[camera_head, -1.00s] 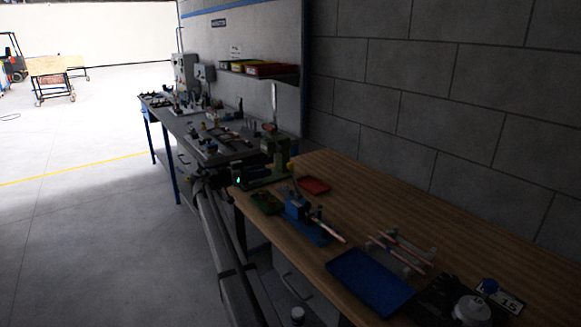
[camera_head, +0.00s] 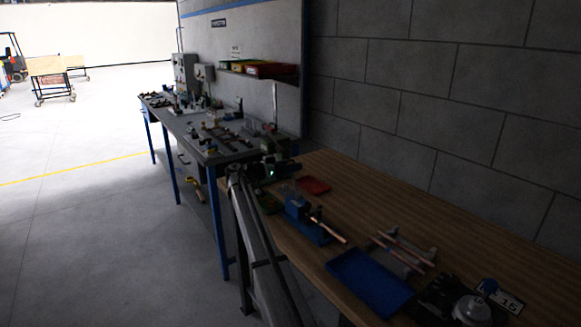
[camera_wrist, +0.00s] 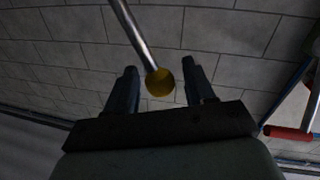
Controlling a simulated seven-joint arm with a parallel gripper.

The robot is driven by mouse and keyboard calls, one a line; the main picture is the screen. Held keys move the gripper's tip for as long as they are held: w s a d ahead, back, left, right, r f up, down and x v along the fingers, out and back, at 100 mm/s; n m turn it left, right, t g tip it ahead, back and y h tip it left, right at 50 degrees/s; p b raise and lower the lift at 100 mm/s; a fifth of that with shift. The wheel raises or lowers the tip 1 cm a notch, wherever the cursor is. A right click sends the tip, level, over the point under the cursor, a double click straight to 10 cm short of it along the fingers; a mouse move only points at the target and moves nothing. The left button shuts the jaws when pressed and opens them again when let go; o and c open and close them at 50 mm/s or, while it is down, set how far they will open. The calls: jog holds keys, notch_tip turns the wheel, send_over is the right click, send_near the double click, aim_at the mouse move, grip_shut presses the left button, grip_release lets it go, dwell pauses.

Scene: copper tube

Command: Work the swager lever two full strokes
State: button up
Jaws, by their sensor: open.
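In the wrist view a bare metal lever rod comes down from the top and ends in a round yellow knob (camera_wrist: 160,83). My gripper (camera_wrist: 159,72) is open, with one dark finger on each side of the knob; gaps show on both sides. In the head view my gripper (camera_head: 288,167) is a small dark shape at the left end of the wooden bench. Behind the front edge stands a blue bench tool (camera_head: 297,206), apparently the swager, with a copper tube (camera_head: 328,230) at its front. Its lever is hard to make out behind my gripper.
A blue tray (camera_head: 370,282) and copper tubes on a rack (camera_head: 405,250) are nearer. A wall borders the bench. A red-handled item (camera_wrist: 288,132) shows at right.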

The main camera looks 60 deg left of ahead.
jog(key=shift+c, duration=0.2)
grip_shut()
dwell(0.4)
